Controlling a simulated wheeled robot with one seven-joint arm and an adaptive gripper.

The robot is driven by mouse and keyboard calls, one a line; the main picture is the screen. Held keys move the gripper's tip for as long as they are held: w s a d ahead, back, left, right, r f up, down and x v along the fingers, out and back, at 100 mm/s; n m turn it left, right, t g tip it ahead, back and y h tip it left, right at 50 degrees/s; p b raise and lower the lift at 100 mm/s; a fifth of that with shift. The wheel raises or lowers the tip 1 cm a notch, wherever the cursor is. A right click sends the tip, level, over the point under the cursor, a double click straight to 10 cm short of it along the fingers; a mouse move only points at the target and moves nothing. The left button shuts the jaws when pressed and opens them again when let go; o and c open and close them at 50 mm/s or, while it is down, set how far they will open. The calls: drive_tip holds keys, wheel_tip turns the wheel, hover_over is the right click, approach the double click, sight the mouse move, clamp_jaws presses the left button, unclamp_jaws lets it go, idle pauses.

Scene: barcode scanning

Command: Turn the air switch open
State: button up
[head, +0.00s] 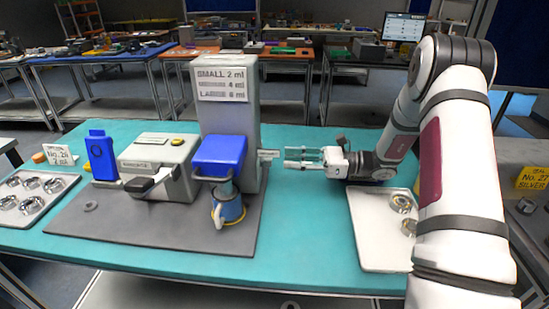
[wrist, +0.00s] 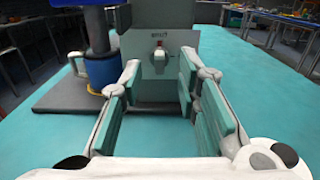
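The air switch (wrist: 159,56) is a small knob with a reddish part, under a label on the side face of a tall grey machine column (head: 229,125). In the wrist view it sits straight ahead, between and beyond my fingers. In the head view only a label plate (head: 268,154) shows at that side; the knob itself is hard to make out. My gripper (head: 289,159) is open and empty, pointing left toward that face with a gap between. Its two fingers also show spread in the wrist view (wrist: 159,76).
A blue press head (head: 219,155) with a blue cup (head: 228,208) below stands at the column's front. A grey box machine (head: 158,165) is further left. A white tray with metal rings (head: 375,230) lies right, near my arm. The teal tabletop (head: 305,225) between is clear.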

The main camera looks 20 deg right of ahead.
sight(266, 162)
drive_tip(key=shift+x, duration=2.75)
drive_tip(key=shift+c, duration=0.6)
clamp_jaws()
